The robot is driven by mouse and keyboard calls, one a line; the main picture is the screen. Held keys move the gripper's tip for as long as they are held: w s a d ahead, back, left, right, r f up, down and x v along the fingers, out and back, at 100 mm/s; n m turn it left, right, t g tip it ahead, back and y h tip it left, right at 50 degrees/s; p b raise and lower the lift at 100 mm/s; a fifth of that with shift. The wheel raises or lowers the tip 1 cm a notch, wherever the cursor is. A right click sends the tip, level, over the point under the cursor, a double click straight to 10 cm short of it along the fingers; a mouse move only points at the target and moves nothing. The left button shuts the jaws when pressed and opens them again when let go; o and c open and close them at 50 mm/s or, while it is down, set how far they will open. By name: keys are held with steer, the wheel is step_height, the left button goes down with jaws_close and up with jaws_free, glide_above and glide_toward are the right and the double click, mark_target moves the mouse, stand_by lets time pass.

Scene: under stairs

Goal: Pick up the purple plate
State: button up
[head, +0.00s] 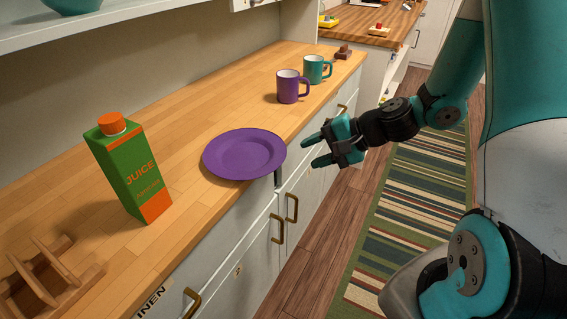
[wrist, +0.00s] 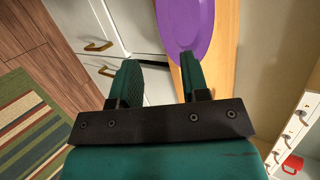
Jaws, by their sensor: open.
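The purple plate (head: 244,154) lies flat on the wooden counter, with its right rim at the counter's front edge. In the wrist view the plate (wrist: 188,24) shows at the top, just beyond the fingers. My gripper (head: 308,150) is open and empty, to the right of the plate, out in front of the counter edge. In the wrist view my gripper's two fingers (wrist: 158,75) are apart. The right finger overlaps the plate's near rim in the picture, and the left finger is over the cabinet front. I cannot tell whether a finger touches the plate.
A green juice carton (head: 130,167) stands left of the plate. A purple mug (head: 290,88) and a teal mug (head: 315,70) stand behind it. A wooden rack (head: 50,276) is at the near left. Cabinet handles (head: 291,208) stick out below the counter. A striped rug (head: 410,200) covers open floor.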

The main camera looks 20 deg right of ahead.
mark_target(277, 166)
steer(key=x, duration=0.9)
steer(key=shift+f, duration=0.15)
jaws_close()
